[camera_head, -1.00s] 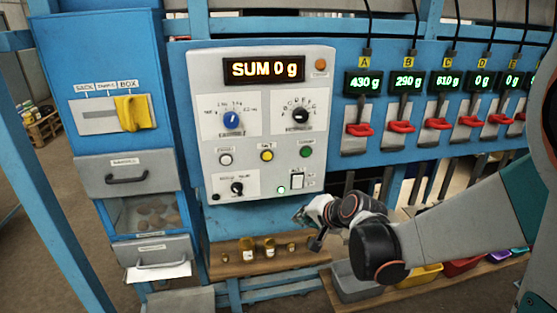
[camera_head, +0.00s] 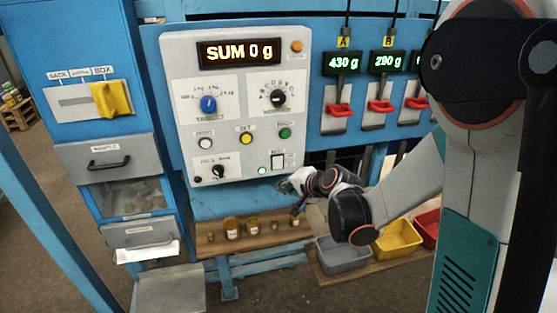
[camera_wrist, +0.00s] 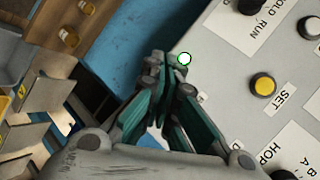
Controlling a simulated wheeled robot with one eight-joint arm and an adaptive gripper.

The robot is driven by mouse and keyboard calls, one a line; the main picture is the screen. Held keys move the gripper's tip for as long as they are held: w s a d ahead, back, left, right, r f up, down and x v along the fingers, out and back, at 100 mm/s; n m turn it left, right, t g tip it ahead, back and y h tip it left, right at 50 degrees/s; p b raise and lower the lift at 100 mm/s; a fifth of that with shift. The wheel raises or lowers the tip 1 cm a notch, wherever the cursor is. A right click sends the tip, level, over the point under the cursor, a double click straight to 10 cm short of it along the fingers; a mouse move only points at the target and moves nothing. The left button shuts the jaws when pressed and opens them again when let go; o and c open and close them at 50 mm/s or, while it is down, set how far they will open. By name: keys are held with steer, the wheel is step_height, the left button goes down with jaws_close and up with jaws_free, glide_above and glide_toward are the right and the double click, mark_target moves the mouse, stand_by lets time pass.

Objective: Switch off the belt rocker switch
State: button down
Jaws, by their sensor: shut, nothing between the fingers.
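The belt rocker switch, a small white rocker (camera_head: 277,161), sits at the lower right of the grey control panel (camera_head: 185,75). Its position, on or off, is too small to read. A lit green lamp (camera_head: 262,170) is just left of it and also shows in the wrist view (camera_wrist: 184,59). My gripper (camera_head: 286,186) is just below the rocker at the panel's lower edge. In the wrist view my gripper's fingers (camera_wrist: 166,62) are shut and empty, with their tips beside the lamp. The rocker cannot be made out there, and contact cannot be told.
The panel also has a yellow SET button (camera_wrist: 263,85), a green button (camera_head: 285,133) and a hold/run knob (camera_head: 218,171). Small jars (camera_head: 232,228) stand on a wooden shelf below. Grey (camera_head: 342,254) and yellow (camera_head: 398,238) bins are at lower right. Red levers (camera_head: 339,110) hang right.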

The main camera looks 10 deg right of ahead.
steer(key=w, duration=0.7)
steer(key=shift+w+r+p, duration=0.25)
steer(key=shift+r+p, duration=0.15)
steer(key=shift+r, duration=0.05)
steer(key=shift+w, duration=0.15)
stand_by(1.0)
steer(key=shift+w+r, duration=0.1)
steer(key=shift+w, duration=0.2)
steer(key=shift+w, duration=0.3)
stand_by(0.7)
steer(key=shift+s, duration=0.15)
steer(key=shift+s+b, duration=0.45)
steer(key=shift+s, duration=0.15)
steer(key=shift+s, duration=0.1)
steer(key=shift+s+f+b, duration=0.2)
steer(key=shift+s+b, duration=0.1)
steer(key=shift+s, duration=0.9)
steer(key=shift+s+f+b, duration=0.15)
steer(key=shift+s+b, duration=0.1)
steer(key=shift+s, duration=0.95)
